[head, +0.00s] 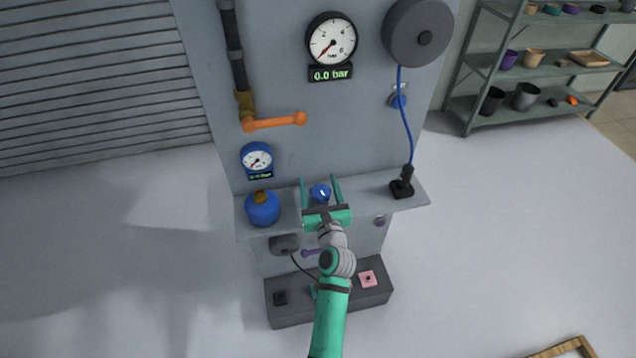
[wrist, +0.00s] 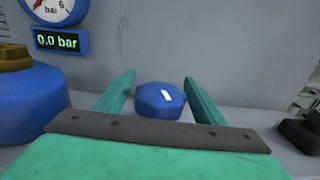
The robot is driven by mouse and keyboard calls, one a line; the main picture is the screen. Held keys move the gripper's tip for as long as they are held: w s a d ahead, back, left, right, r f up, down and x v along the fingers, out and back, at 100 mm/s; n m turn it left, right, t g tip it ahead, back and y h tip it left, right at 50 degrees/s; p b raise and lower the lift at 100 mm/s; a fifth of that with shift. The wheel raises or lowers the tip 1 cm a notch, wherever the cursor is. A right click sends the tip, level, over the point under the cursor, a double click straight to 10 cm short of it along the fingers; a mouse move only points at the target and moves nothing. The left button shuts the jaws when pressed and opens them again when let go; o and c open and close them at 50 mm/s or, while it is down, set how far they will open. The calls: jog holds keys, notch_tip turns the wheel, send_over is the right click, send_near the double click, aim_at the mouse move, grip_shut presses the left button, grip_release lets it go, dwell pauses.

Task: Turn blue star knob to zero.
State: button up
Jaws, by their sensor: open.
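The blue knob (head: 320,193) with a white mark stands above the grey shelf at the panel. In the wrist view the blue knob (wrist: 160,99) lies between the two fingers, with a gap on each side. Its white mark is tilted slightly from upright. My gripper (head: 319,184) is open, its green fingers pointing at the panel on either side of the knob. The fingers also frame it in the wrist view (wrist: 159,88). I cannot tell how far the fingertips reach past the knob.
A blue canister (head: 262,208) with a brass top stands left on the shelf (head: 287,212). A blue gauge (head: 257,160) above it reads 0.0 bar. A black joystick (head: 402,187) stands right. An orange lever (head: 275,122) and a large white-faced gauge (head: 332,40) are higher up.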

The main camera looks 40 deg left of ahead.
jog(key=shift+w+a, duration=0.3)
jog(key=c, duration=1.1)
jog(key=shift+o, duration=0.2)
jog(key=shift+d, duration=0.1)
